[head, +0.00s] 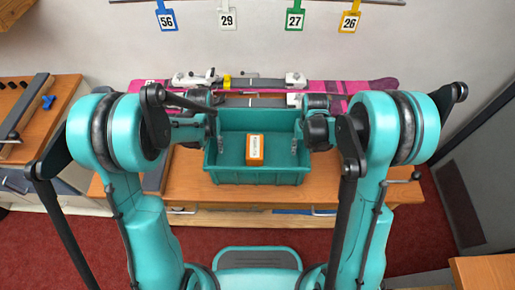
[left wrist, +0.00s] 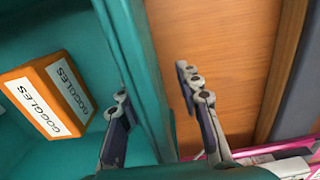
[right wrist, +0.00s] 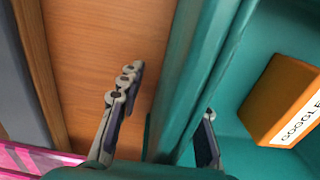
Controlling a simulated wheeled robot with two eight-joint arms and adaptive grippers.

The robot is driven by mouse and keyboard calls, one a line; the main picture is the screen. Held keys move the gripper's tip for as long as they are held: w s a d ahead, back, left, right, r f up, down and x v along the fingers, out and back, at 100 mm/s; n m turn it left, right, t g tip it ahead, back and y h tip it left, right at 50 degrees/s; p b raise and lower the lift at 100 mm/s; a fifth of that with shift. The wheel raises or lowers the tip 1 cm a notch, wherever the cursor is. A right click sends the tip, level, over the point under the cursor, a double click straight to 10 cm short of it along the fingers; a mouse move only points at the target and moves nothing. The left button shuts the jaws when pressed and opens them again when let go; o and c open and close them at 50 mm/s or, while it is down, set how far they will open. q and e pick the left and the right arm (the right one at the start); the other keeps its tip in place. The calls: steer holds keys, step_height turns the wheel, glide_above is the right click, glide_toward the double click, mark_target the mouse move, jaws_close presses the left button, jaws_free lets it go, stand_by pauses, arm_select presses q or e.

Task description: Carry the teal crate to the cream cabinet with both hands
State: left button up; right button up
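The teal crate (head: 230,178) stands on the wooden bench in front of me, with an orange box labelled GOGGLES (head: 255,150) inside it. My left gripper (head: 217,140) is at the crate's left wall. In the left wrist view its fingers (left wrist: 155,95) are apart, one inside the wall and one outside, with bare wood showing between the outer finger and the wall. My right gripper (head: 297,141) straddles the right wall the same way; in the right wrist view its fingers (right wrist: 168,98) are apart. I cannot pick out the cream cabinet for sure.
The wooden bench top (head: 330,180) carries a magenta board (head: 370,90) with metal fittings behind the crate. A side bench (head: 60,95) with tools stands at left. A wooden top (head: 490,272) shows at lower right. Red carpet (head: 410,235) lies between.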

arm_select(q)
jaws_close()
arm_select(e)
jaws_close()
arm_select(q)
steer(key=shift+r, duration=0.15)
arm_select(e)
steer(key=shift+r, duration=0.2)
